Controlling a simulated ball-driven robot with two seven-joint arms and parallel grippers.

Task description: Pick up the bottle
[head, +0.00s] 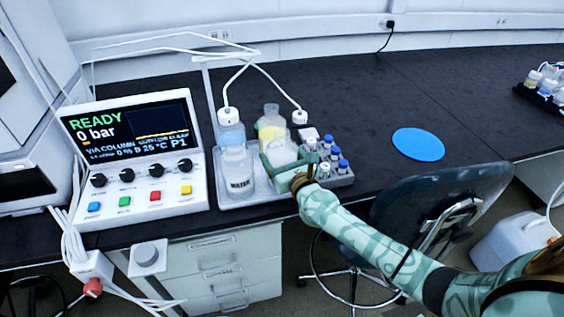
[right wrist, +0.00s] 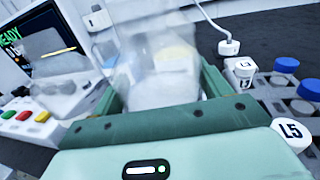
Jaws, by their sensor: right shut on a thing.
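A clear, whitish bottle (head: 281,148) stands near the front of the grey tray (head: 229,201). My right gripper (head: 281,163) is shut on it, with the green fingers at its sides. In the right wrist view the see-through bottle (right wrist: 158,75) fills the space between the fingers (right wrist: 160,88). Its base is hidden by the gripper, so I cannot tell whether it touches the tray. My left gripper is not in view.
Bottles with blue liquid (head: 231,133) and yellow liquid (head: 271,122) stand behind. Capped vials (head: 336,155) sit close on the right. A control panel (head: 136,160) stands left; a blue disc (head: 418,145) lies on clear bench right.

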